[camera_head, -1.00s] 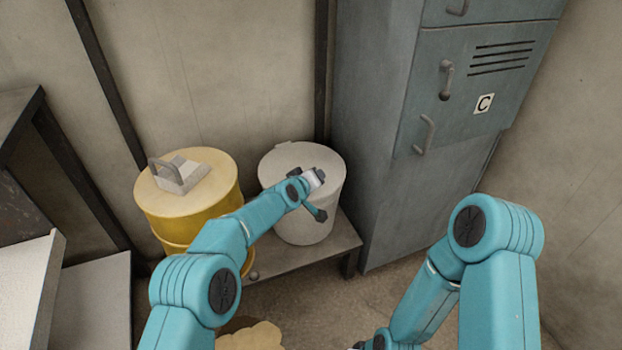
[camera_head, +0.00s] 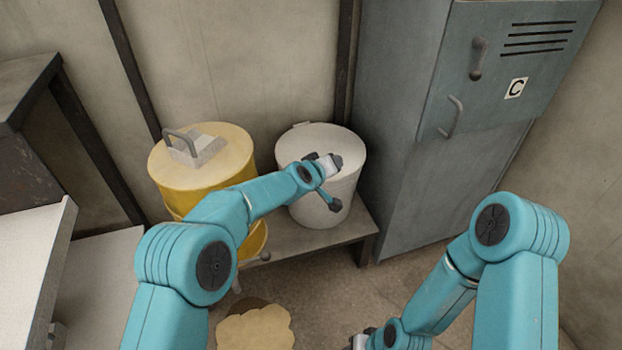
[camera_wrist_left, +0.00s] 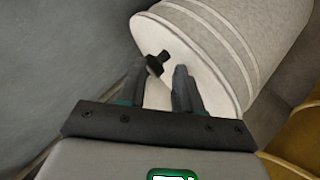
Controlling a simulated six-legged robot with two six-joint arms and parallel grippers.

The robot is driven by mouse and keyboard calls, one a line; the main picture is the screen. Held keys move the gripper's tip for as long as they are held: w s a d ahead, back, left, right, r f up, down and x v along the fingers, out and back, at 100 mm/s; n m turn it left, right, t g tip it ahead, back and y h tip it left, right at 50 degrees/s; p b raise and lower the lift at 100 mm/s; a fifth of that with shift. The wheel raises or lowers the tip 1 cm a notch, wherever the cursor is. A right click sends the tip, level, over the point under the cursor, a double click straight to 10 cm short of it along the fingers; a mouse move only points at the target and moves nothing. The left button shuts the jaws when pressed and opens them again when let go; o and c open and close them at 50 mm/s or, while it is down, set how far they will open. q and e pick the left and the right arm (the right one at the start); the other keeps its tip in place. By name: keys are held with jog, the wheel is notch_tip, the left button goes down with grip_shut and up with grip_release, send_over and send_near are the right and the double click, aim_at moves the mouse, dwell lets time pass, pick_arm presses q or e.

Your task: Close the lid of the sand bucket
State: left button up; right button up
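The white bucket (camera_head: 325,203) stands on a low bench. Its pale round lid (camera_head: 305,137) lies flat across the top, with a small tab at the back edge. My left gripper (camera_head: 334,180) is at the right front of the lid, close above its edge; I cannot tell whether it touches. In the left wrist view the bucket (camera_wrist_left: 225,45) lies beyond the fingers, which are apart over the pale lid. A dark knob-like piece (camera_wrist_left: 158,63) shows by the left finger. My right gripper (camera_head: 358,342) is barely visible at the bottom edge.
A yellow drum (camera_head: 180,200) with a handled block (camera_head: 200,150) on top stands left of the bucket. The grey locker (camera_head: 405,150) rises close on the right. The bench (camera_head: 300,240) carries the bucket. A tan sand patch (camera_head: 255,328) lies on the floor in front.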

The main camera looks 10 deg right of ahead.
pick_arm(q)
jog(key=b+v, duration=0.2)
jog(key=v, duration=1.2)
jog(key=shift+w+r+b, duration=0.15)
jog(key=shift+r+b, duration=0.25)
pick_arm(e)
jog(key=shift+t, duration=0.6)
jog(key=w+f, duration=0.3)
jog(key=f, duration=0.1)
jog(key=shift+d, duration=0.3)
